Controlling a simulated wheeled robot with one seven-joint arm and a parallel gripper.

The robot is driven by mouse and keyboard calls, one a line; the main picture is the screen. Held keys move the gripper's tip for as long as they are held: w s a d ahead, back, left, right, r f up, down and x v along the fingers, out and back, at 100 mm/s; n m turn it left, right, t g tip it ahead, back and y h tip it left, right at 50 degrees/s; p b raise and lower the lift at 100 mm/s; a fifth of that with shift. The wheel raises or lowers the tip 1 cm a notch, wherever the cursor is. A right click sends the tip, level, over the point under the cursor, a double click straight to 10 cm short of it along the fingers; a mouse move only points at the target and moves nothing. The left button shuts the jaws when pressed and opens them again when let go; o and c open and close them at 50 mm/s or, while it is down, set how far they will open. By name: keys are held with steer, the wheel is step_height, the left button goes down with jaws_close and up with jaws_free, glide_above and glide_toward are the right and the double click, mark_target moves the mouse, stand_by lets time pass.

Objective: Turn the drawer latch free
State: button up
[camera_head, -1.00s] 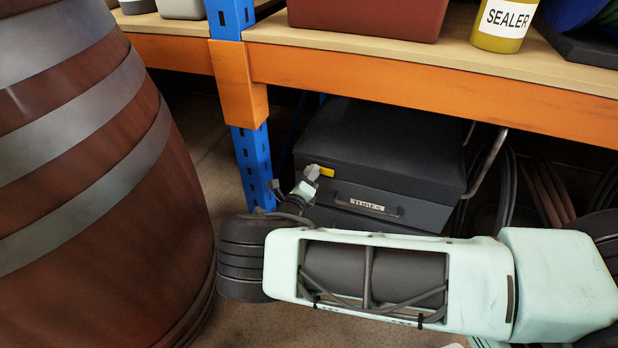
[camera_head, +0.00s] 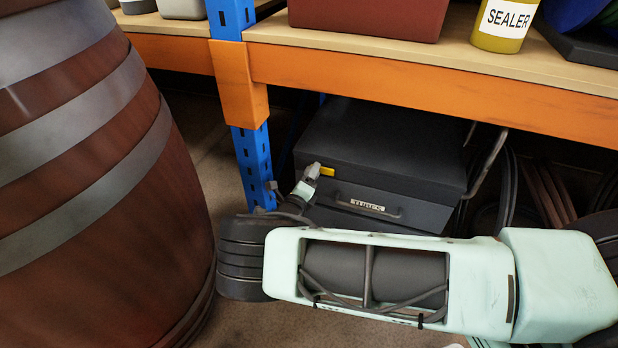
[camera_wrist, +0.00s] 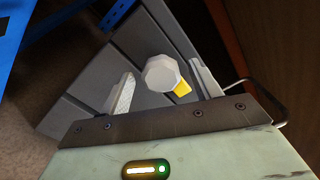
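The dark grey drawer unit (camera_head: 385,150) sits under the shelf, with a bar handle and a small label (camera_head: 368,206) on its front. The latch shows as a yellow tab (camera_head: 327,171) at the front's upper left. In the wrist view a pale faceted knob (camera_wrist: 161,74) has the yellow tab (camera_wrist: 182,89) beside it. My gripper (camera_wrist: 162,68) is open, with one finger on each side of the knob and visible gaps to both. In the head view my gripper (camera_head: 311,174) is at the latch; its fingers are too small to make out.
A blue shelf post (camera_head: 253,160) stands just left of the drawer unit. An orange beam (camera_head: 430,90) runs above it. A large brown barrel (camera_head: 90,190) fills the left side. Hoops or coils (camera_head: 508,190) stand to the right under the shelf.

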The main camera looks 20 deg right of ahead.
steer(key=p+v, duration=0.3)
steer(key=v, duration=1.4)
steer(key=shift+s, duration=0.15)
steer(key=shift+a, duration=0.1)
steer(key=s+d+r+m+g+y, duration=0.2)
steer(key=s+r+m+g+y, duration=0.45)
steer(key=s+r+m, duration=0.9)
steer(key=s+d+r+m+g+y, duration=0.3)
steer(key=s+r+m+g+y, duration=0.35)
steer(key=s+r+m, duration=0.85)
steer(key=w+r+m+h+p, duration=0.1)
steer(key=r+p, duration=1.2)
steer(key=r, duration=0.1)
steer(key=w+r+m+g+p, duration=0.1)
steer(key=w+r+m+p, duration=0.1)
steer(key=r+p, duration=1.2)
steer(key=shift+r+g+h+p, duration=0.3)
steer(key=shift+r+h, duration=0.1)
steer(key=shift+r, duration=0.4)
